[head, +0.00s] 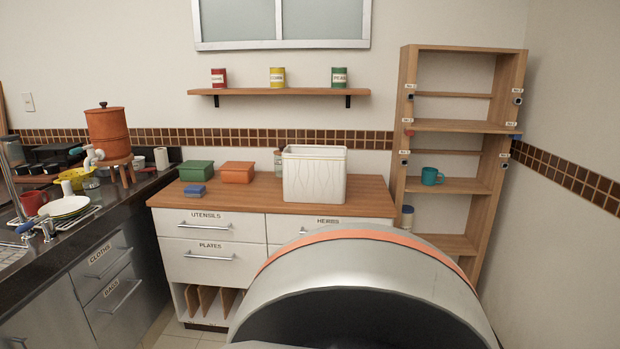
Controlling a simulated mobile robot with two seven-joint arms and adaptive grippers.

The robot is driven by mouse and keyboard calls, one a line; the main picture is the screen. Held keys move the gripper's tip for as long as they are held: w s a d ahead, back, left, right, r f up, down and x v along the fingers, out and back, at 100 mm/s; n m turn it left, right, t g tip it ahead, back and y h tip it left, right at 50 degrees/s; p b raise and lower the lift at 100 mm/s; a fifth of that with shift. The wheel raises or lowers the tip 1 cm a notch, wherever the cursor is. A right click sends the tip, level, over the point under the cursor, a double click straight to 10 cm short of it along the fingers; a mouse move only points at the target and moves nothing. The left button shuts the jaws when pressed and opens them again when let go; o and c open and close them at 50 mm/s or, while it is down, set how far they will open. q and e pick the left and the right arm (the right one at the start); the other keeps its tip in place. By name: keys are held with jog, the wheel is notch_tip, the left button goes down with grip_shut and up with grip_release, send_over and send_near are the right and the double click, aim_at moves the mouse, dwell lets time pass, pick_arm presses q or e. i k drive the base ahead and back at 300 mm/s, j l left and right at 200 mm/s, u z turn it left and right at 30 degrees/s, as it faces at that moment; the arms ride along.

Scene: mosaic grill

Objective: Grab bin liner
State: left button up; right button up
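I see no bin liner that I can make out for sure. A drawer labelled BAGS (113,292) is shut in the dark counter at the left, below a shut drawer labelled CLOTHS (101,261). A white patterned bin-like container (314,178) stands upright on the wooden top of the middle cabinet; its inside is hidden. Neither of my grippers is in view.
A large grey curved body with an orange band (365,275) hides the bottom centre; I cannot tell what it is. Green (196,171) and orange (237,172) boxes stand on the wooden cabinet top (240,196). A shelf unit (455,126) stands right.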

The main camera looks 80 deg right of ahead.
aim_at(312, 173)
jog(key=i+z, duration=0.1)
jog(key=z, duration=0.85)
jog(key=i+j+z, duration=0.1)
jog(key=z, duration=0.35)
jog(key=i+z, duration=0.1)
jog(key=z, duration=0.4)
jog(key=j+z, duration=0.2)
jog(key=z, duration=0.25)
jog(key=i+j+z, duration=0.1)
jog(key=z, duration=0.35)
jog(key=i+j+z, duration=0.2)
jog(key=i+z, duration=0.15)
jog(key=i, duration=0.2)
jog(key=i+j+z, duration=0.35)
jog(key=i, duration=0.2)
